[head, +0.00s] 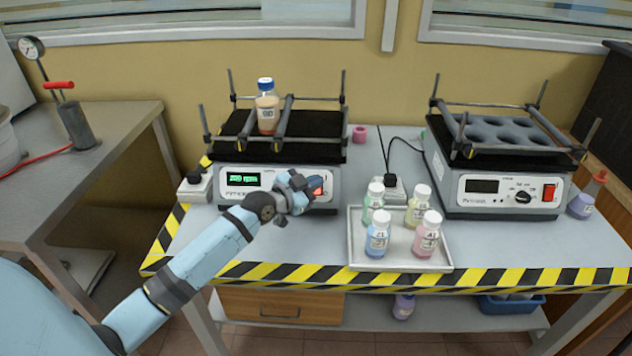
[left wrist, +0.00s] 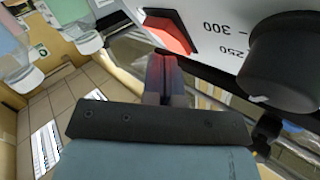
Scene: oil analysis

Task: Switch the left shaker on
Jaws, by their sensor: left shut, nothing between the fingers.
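The left shaker (head: 237,194) stands at the back left of the table. Its display (head: 243,178) is lit green with a reading. A bottle with a blue cap (head: 266,106) stands in its clamp bars. Its red switch (head: 317,187) is on the right of the front panel, partly behind my left gripper (head: 308,184). In the left wrist view the red switch (left wrist: 168,31) glows, beside the black knob (left wrist: 285,62). My left gripper's fingers (left wrist: 161,72) are shut and empty, with tips very near the switch; I cannot tell whether they touch it. My right gripper is not in view.
A tray (head: 400,262) with several capped bottles stands right of my left gripper. The right shaker (head: 500,195) has a dark display. Striped tape (head: 300,272) marks the table's front edge.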

